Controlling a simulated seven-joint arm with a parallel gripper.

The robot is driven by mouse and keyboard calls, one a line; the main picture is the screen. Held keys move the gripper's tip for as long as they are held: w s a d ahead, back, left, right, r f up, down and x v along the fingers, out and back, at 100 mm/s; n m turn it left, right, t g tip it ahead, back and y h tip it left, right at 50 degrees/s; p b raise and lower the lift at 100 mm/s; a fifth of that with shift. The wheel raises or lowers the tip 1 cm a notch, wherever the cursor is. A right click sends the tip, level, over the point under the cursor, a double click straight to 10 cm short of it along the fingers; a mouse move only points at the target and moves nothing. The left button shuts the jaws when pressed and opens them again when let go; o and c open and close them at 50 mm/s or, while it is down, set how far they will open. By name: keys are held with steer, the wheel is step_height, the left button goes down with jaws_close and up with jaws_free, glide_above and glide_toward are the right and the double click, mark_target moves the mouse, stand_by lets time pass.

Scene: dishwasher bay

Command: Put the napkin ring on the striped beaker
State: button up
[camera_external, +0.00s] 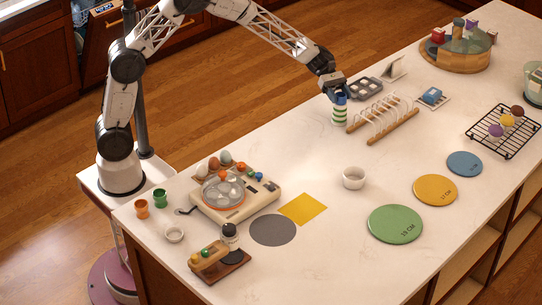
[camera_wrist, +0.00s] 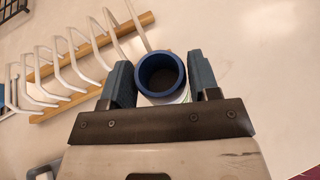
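The striped beaker (camera_external: 339,115), green and white, stands upright on the counter beside the toast rack. A blue ring (camera_external: 340,98), which I take for the napkin ring, is directly over its top. In the wrist view the blue ring (camera_wrist: 161,74) sits between my two fingers, with a bit of the white beaker (camera_wrist: 172,98) showing below it.
The toast rack (camera_external: 383,119) with wooden rails stands close to the beaker's right. A dark tray (camera_external: 366,88) lies behind it. A white bowl (camera_external: 353,178) and coloured discs (camera_external: 395,224) lie nearer the front. The counter left of the beaker is clear.

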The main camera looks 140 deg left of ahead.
steer(key=shift+o, duration=1.3)
steer(key=shift+r, duration=0.15)
steer(key=v, duration=1.2)
